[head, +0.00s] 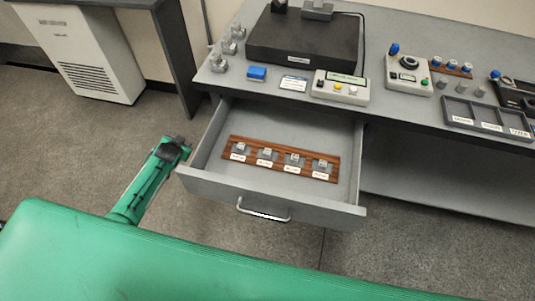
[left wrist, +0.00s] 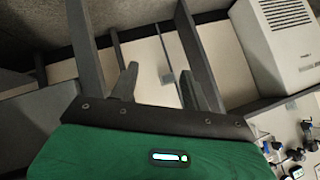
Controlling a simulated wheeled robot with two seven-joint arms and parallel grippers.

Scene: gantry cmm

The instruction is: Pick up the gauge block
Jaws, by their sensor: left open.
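Several small grey metal gauge blocks sit in a row in a brown wooden holder (head: 255,163) inside the open drawer (head: 213,135). The leftmost gauge block (head: 240,147) and the rightmost gauge block (head: 322,163) are at the holder's ends. Each has a small white label in front, too small to read. My left gripper (head: 178,147) is outside the drawer, just left of its front left corner, apart from the blocks. In the left wrist view my left gripper (left wrist: 158,88) has its two dark fingers spread, with nothing between them. My right gripper is not in view.
The drawer's handle (head: 263,212) faces me. A white cabinet unit (head: 75,50) stands far left.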

